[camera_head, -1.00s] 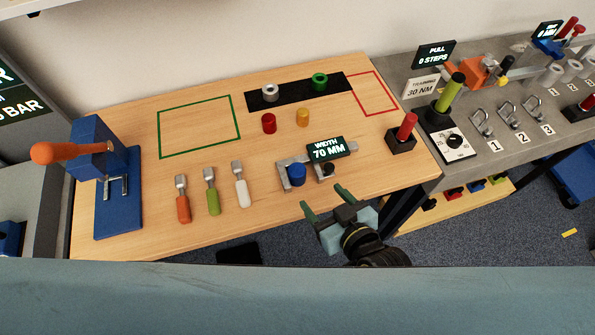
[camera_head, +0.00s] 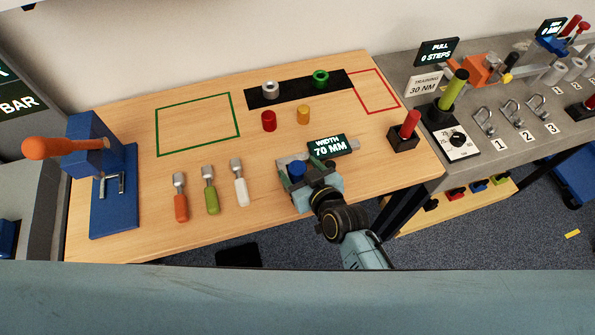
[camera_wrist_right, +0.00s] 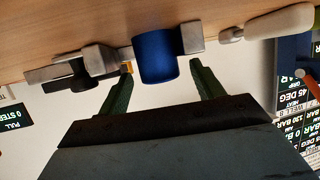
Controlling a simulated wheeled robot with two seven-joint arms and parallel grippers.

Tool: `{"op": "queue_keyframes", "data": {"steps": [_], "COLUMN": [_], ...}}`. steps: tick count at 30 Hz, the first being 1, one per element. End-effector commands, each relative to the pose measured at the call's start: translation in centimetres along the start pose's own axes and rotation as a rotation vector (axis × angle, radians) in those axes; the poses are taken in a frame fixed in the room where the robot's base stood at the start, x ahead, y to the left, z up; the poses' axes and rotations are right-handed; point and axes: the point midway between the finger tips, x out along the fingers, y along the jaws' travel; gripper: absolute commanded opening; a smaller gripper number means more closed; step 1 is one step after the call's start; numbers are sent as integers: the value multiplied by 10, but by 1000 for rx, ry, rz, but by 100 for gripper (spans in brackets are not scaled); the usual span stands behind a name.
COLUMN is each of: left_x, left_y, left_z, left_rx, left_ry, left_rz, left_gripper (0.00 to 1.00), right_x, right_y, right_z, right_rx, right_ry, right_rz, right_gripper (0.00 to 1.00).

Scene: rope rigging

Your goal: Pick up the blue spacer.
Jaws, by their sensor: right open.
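The blue spacer (camera_head: 296,169) is a short upright cylinder in a grey gauge on the wooden table; it also shows in the right wrist view (camera_wrist_right: 155,57). My right gripper (camera_head: 303,181) is at the spacer, on its near side. In the right wrist view, its two green fingers (camera_wrist_right: 161,72) are spread, one toward each side of the spacer, with gaps visible. The gripper covers part of the gauge in the head view. My left gripper is not in view.
A display reading "WIDTH 70 MM" (camera_head: 326,147) stands just behind the gauge. Red (camera_head: 268,121) and yellow (camera_head: 303,115) cylinders stand farther back. Several handled tools (camera_head: 210,190) lie to the left. A red-handled block (camera_head: 405,132) stands to the right.

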Motion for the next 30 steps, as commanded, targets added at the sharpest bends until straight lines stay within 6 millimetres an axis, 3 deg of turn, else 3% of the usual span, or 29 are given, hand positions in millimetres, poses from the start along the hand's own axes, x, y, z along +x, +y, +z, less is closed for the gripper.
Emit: {"op": "queue_keyframes", "data": {"steps": [7,18,20,26,30], "left_x": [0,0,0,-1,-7], "left_y": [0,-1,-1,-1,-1], "left_z": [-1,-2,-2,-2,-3], "left_rx": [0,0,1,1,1], "left_ry": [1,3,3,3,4], "left_rz": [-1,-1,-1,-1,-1], "left_gripper": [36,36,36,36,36], "right_x": [1,1,1,-1,-8], "right_y": [0,0,0,0,0], "right_z": [0,0,0,-4,-22], "right_rx": [0,-1,-1,0,-1], "right_ry": [-1,-1,0,1,3], "right_rz": [0,0,0,0,0], "right_gripper": [64,16,12,12,12]}}
